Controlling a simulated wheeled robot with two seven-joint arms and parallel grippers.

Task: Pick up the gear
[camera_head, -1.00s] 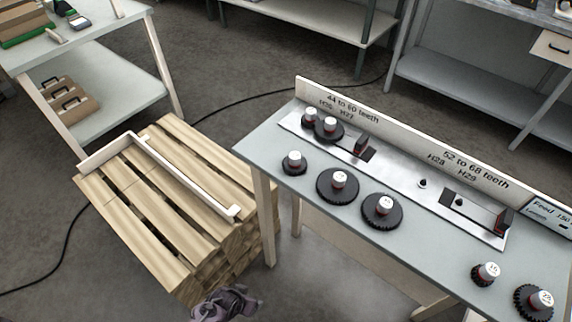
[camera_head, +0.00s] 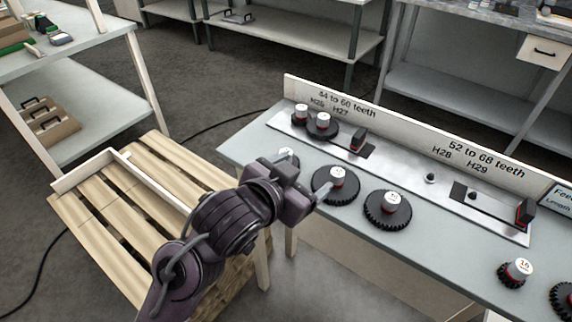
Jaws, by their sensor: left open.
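Several black toothed gears with red and white hubs are on the grey bench (camera_head: 250,152). A large gear (camera_head: 322,190) and another large gear (camera_head: 388,212) lie near the bench's front edge. A small gear (camera_head: 287,156) to their left is mostly hidden behind my gripper. Two gears, one at the far left (camera_head: 301,117) and one beside it (camera_head: 324,128), sit on the metal plate (camera_head: 400,177). A small gear (camera_head: 515,274) is at the right. My left gripper (camera_head: 302,178) is open and empty, over the front edge beside the left large gear. My right gripper is not in view.
A labelled backboard (camera_head: 400,128) runs along the bench's rear. A wooden pallet stack (camera_head: 110,215) with a pale frame (camera_head: 88,172) stands at the left. Shelving tables are behind. The bench between the large gears and the right small gear is clear.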

